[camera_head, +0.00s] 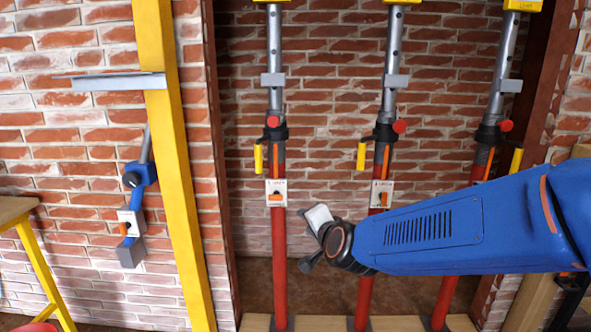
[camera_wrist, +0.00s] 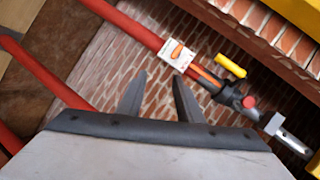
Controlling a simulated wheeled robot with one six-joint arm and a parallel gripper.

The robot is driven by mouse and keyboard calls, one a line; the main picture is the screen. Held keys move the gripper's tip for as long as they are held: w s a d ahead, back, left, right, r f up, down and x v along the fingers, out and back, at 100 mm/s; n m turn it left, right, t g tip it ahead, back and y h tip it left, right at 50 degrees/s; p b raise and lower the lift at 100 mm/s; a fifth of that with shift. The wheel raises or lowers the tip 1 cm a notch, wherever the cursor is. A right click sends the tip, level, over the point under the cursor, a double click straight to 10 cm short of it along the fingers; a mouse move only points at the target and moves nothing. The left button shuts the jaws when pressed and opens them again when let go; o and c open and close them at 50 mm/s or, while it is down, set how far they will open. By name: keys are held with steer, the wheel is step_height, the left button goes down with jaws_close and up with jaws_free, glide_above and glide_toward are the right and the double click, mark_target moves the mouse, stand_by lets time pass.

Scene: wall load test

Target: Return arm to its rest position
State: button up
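My blue arm (camera_head: 430,232) reaches in from the right in the head view. Its wrist end, with my gripper (camera_head: 306,262), is in front of the wall opening, between the left red prop (camera_head: 279,240) and the middle red prop (camera_head: 381,160). In the wrist view my gripper (camera_wrist: 159,75) has its two dark fingers apart, with nothing between them but brick wall behind. A red prop with a white switch box (camera_wrist: 176,55) and a yellow handle (camera_wrist: 230,66) lies beyond the fingertips.
Three upright props stand in the opening under yellow heads (camera_head: 403,2). A yellow post (camera_head: 178,180) with a grey bracket (camera_head: 115,82) stands left. A blue device (camera_head: 138,185) is on the left wall. A yellow-legged table (camera_head: 38,262) stands at the far left.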

steer(key=s+d+f+n+g+h, duration=0.1)
steer(key=s+d+f+n+g, duration=0.1)
steer(key=s+d, duration=0.6)
steer(key=s+d+f+n+g+h, duration=0.2)
steer(key=s+d+n+g, duration=0.2)
steer(key=s+d, duration=0.5)
steer(key=s+d+f+n+g+h, duration=0.1)
steer(key=s+d+f+n+g, duration=0.1)
steer(key=s+d, duration=0.6)
steer(key=s+n, duration=0.1)
steer(key=s, duration=0.5)
steer(key=shift+s+d+f+n+g, duration=0.2)
steer(key=shift+d+f+n+g, duration=0.1)
steer(key=shift+f+n+g, duration=0.1)
